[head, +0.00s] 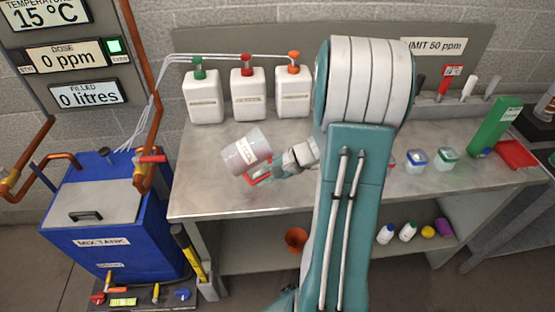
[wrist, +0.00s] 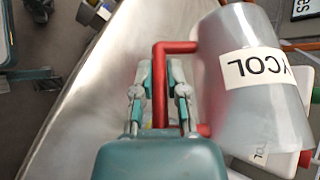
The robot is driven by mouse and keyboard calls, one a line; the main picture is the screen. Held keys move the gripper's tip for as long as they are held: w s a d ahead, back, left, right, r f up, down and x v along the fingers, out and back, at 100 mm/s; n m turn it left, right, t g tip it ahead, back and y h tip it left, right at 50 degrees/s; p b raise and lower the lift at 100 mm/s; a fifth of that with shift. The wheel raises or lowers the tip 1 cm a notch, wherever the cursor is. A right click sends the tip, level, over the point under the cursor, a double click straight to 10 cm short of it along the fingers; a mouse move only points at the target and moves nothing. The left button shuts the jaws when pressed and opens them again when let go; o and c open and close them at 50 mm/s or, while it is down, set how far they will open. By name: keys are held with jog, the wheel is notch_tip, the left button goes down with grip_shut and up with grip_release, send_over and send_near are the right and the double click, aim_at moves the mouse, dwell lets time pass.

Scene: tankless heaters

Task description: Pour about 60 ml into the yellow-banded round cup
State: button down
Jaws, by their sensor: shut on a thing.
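My gripper (wrist: 160,75) is shut on the red handle (wrist: 187,47) of a translucent jug (wrist: 258,95), whose label is partly seen and ends in "YCOL". In the head view the jug (head: 244,151) is tilted above the left part of the steel bench, with my gripper (head: 283,162) at its right side. I cannot tell how much liquid is in it. Small round cups with a blue band (head: 416,160) and a green band (head: 447,158) stand on the bench right of my arm. No yellow band is visible; my arm hides part of the bench.
White canisters with green (head: 205,97), red (head: 249,93) and orange (head: 293,92) caps stand at the back of the bench. A green box (head: 494,127) and a red tray (head: 516,154) are at the right. The blue mix tank (head: 115,215) is left. Bare bench (head: 215,195) lies at the front left.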

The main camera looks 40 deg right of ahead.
jog(key=shift+a+r, duration=0.1)
jog(key=shift+a, duration=0.05)
jog(key=shift+r+t+y, duration=0.25)
jog(key=shift+t+y, duration=0.05)
jog(key=shift+y, duration=0.2)
dwell(0.5)
jog(key=shift+a+p, duration=0.1)
jog(key=shift+p, duration=0.3)
jog(key=shift+r+y, duration=0.15)
jog(key=shift+y, duration=0.15)
dwell(0.4)
jog(key=shift+s, duration=0.1)
